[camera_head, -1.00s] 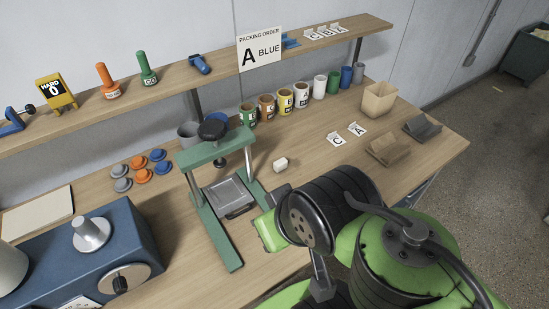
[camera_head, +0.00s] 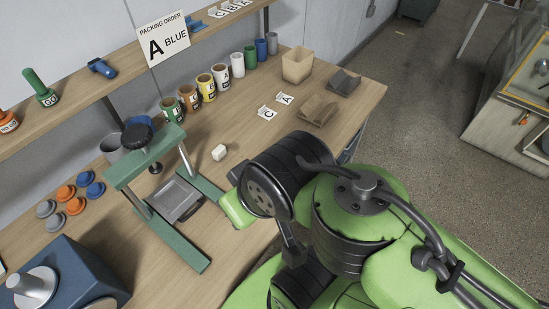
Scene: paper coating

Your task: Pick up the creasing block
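A small cream-white block (camera_head: 219,152) lies on the wooden bench just right of the green press; it is the likeliest creasing block, but I cannot be sure. My green and black arm fills the lower right, and its nearest visible part is right of and below the block, apart from it in the picture. My gripper's fingers do not show; the arm's end is hidden or out of frame.
A green press (camera_head: 147,155) stands left of the block. Several cans (camera_head: 206,88), a tan bin (camera_head: 297,65), letter cards (camera_head: 267,113) and angled holders (camera_head: 318,114) lie behind and right. A shelf (camera_head: 75,90) runs above. Open floor lies right of the bench.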

